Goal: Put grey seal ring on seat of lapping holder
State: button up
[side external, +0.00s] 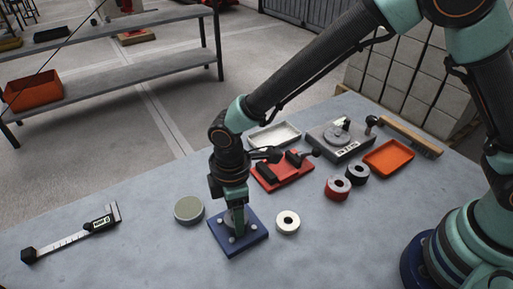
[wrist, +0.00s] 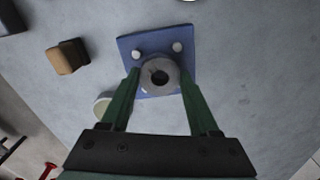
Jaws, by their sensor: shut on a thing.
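The grey seal ring (wrist: 158,75) is a thick ring with a dark hole, between the two green fingers of my gripper (wrist: 158,86) in the wrist view. My gripper (side external: 235,209) is shut on it and points down over a blue square plate with pale round studs, which I take as the lapping holder (side external: 254,246). The plate also shows in the wrist view (wrist: 128,46). The ring (side external: 231,221) is partly hidden by the fingers in the side view. It is over the plate's middle and covers the seat; I cannot tell whether it touches.
A pale ring (side external: 288,222) lies right of the plate, and a grey-green disc (side external: 189,209) lies left. A caliper (side external: 75,238) is at far left. Behind are a red fixture (side external: 270,181), red (side external: 338,188) and black (side external: 357,173) rings, and an orange tray (side external: 388,158). The front table is clear.

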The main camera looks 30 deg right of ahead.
jog(key=shift+f, duration=0.45)
jog(key=shift+f, duration=0.2)
jog(key=o, duration=1.4)
jog(key=shift+r, duration=0.1)
notch_tip(320, 180, up, 12)
jog(key=w+d+r+m+t, duration=0.1)
jog(key=w+d+r+m, duration=0.1)
jog(key=d+r+m, duration=0.5)
jog(key=s+d+r+m+t, duration=0.1)
jog(key=s+d+m, duration=0.1)
jog(key=d, duration=0.5)
jog(key=s+d+r+m+t, duration=0.1)
jog(key=s+d+m+t, duration=0.1)
jog(key=d, duration=0.5)
jog(key=s+d+r+m+t, duration=0.1)
jog(key=s+d+m, duration=0.1)
jog(key=d+m, duration=0.2)
jog(key=shift+s+d+r+t, duration=0.15)
jog(key=shift+d, duration=0.65)
jog(key=shift+s+d+r+t, duration=0.1)
jog(key=shift+d+r+t, duration=0.05)
jog(key=shift+d, duration=0.65)
